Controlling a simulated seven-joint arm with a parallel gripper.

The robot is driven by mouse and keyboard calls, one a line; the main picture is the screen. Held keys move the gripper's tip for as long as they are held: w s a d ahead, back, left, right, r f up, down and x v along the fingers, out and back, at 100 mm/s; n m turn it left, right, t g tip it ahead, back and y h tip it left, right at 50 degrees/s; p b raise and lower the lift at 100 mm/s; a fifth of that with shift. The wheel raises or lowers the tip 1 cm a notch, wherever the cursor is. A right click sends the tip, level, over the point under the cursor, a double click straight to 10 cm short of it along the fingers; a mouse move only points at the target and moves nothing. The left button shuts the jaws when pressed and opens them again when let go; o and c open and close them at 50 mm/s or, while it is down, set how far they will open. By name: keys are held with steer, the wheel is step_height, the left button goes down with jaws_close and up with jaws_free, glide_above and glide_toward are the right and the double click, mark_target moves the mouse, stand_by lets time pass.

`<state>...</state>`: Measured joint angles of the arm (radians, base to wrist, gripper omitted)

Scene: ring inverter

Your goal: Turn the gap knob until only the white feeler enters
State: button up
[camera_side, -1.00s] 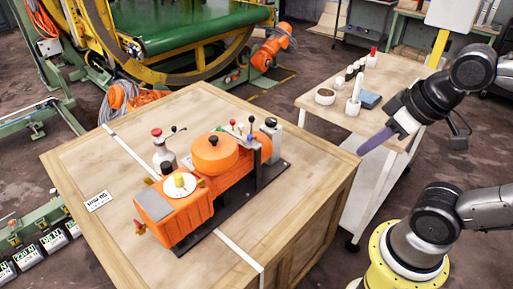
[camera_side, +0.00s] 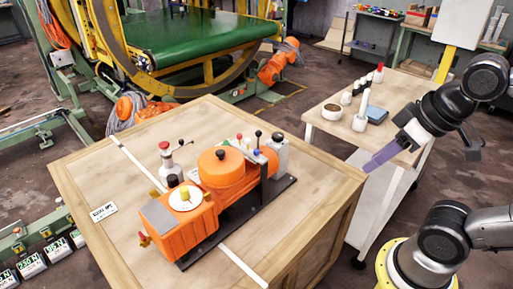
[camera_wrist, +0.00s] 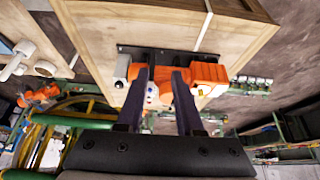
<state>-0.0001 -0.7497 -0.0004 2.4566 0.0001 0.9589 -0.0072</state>
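An orange machine (camera_side: 205,215) sits on a dark base plate on top of a wooden crate. On its near end a white dial carries a yellow knob (camera_side: 184,196); a larger orange drum with a black knob (camera_side: 220,155) stands behind it. Several small levers with coloured ball tips (camera_side: 250,148) rise at its far end; which is the white feeler is too small to tell. My gripper (camera_side: 382,157) hangs beyond the crate's right corner, apart from the machine. In the wrist view its two dark fingers (camera_wrist: 162,82) are spread with nothing between them, partly hiding the machine (camera_wrist: 205,74).
A red-topped bottle (camera_side: 165,155) stands on the crate (camera_side: 110,190) beside the machine. A side cart (camera_side: 330,120) behind holds a cup, a white pestle-like item and a blue box. The crate's right part is clear.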

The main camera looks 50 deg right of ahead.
steer(key=shift+o, duration=1)
steer(key=w+r, duration=0.2)
steer(key=r, duration=0.1)
steer(key=w+r, duration=0.1)
steer(key=r, duration=0.1)
steer(key=shift+w, duration=0.1)
steer(key=w+r, duration=0.4)
steer(key=w, duration=0.1)
steer(key=g, duration=0.5)
glide_above(256, 150)
step_height(256, 150, down, 11)
step_height(256, 150, down, 14)
jaws_close()
